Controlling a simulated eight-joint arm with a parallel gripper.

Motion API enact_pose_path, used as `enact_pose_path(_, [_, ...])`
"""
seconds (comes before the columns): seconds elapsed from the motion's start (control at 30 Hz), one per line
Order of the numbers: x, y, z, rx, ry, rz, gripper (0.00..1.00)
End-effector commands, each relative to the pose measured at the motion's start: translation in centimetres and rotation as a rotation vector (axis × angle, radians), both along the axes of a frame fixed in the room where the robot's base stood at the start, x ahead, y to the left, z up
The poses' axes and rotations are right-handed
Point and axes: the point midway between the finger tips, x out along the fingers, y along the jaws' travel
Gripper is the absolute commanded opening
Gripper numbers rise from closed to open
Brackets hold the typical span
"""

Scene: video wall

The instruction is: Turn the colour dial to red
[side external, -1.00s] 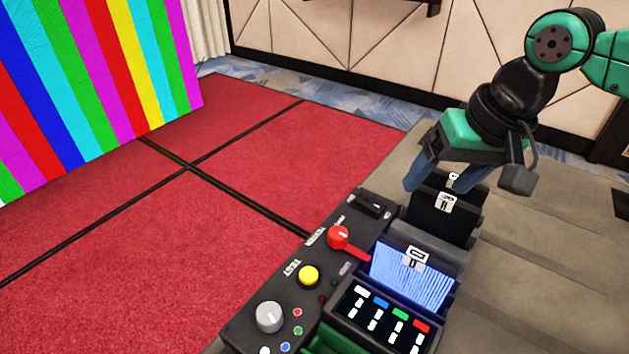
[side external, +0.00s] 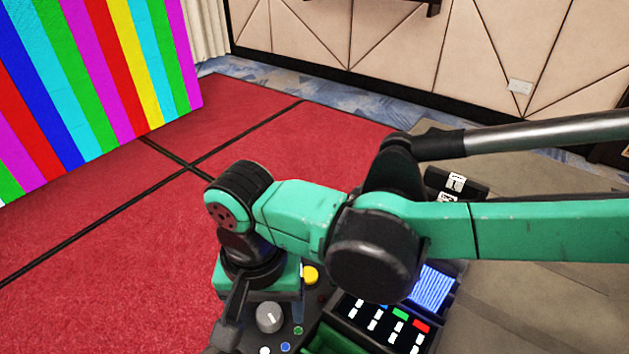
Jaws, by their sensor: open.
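The colour dial (side external: 269,317) is a round grey knob with a pale mark on its top, on the dark control panel. Green (side external: 298,331), blue (side external: 285,346) and white (side external: 265,350) dots lie around its lower side; I cannot clearly make out the red dot. My gripper (side external: 258,282) is just above and behind the dial in the picture.
A yellow button (side external: 310,275) sits close beside my gripper. A lit screen (side external: 433,287) and a panel of coloured keys (side external: 385,325) are to the right. My arm hides the red lever. The striped video wall (side external: 95,80) stands beyond the open red floor (side external: 90,270).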

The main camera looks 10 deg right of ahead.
Motion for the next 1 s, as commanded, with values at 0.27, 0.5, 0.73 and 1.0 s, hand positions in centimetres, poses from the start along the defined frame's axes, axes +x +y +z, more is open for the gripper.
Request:
enact_pose_path(0.27, [0.01,-0.03,-0.64,0.001,0.000,0.000,0.73])
enact_pose_path(0.5, [0.02,-0.04,-0.61,0.001,0.000,0.000,0.22])
enact_pose_path(0.73, [0.02,-0.05,-0.59,0.000,0.000,0.003,0.00])
enact_pose_path(1.0, [0.03,-0.07,-0.59,0.000,0.000,0.072,0.00])
